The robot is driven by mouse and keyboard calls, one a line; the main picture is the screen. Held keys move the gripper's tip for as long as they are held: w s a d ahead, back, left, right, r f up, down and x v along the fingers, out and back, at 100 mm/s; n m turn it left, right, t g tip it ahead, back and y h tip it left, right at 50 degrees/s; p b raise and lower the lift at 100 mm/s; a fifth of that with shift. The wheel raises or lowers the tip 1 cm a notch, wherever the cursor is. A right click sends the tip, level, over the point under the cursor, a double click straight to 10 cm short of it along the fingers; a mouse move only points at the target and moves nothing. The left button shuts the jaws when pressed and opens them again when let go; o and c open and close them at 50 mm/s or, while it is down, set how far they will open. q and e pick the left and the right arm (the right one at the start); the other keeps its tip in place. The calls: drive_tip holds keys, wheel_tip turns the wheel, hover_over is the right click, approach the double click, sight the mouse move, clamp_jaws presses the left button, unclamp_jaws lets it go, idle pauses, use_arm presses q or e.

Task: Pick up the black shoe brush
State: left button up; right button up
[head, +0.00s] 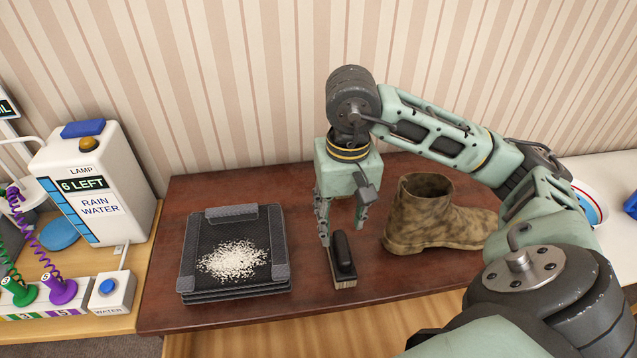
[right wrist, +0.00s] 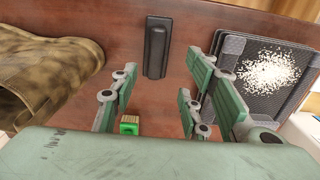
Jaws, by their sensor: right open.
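The black shoe brush (head: 343,254) lies on the dark red-brown table near its front edge, with a pale brown lower side at its near end. In the right wrist view, the brush (right wrist: 157,47) is a black oblong beyond and between the fingers. My right gripper (head: 342,232) is open and points down just above and behind the brush. Its fingers (right wrist: 162,70) stand apart on either side in the wrist view, with no brush between their pads. My left gripper is not in view.
A muddy brown boot (head: 425,217) stands close right of the brush. A stack of black trays (head: 200,245) with white grains lies to the left. A water dispenser (head: 108,165) stands farther left. A small green block (right wrist: 129,124) shows between the finger bases.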

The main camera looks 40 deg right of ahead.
sight(343, 245)
drive_tip(key=shift+s+d+f, duration=0.1)
drive_tip(key=shift+s+f, duration=0.05)
drive_tip(key=shift+f, duration=0.4)
drive_tip(key=shift+s+f, duration=0.15)
drive_tip(key=shift+f, duration=0.35)
drive_tip(key=shift+s+f, duration=0.15)
drive_tip(key=shift+f, duration=0.1)
wheel_tip(343, 245, down, 4)
drive_tip(key=shift+f+p, duration=0.1)
drive_tip(key=shift+p, duration=0.8)
drive_tip(key=shift+f, duration=0.35)
drive_tip(key=shift+c, duration=0.3)
drive_tip(key=c, duration=0.4)
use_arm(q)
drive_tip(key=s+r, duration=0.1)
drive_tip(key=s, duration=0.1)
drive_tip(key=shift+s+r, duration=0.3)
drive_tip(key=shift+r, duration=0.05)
use_arm(e)
clamp_jaws()
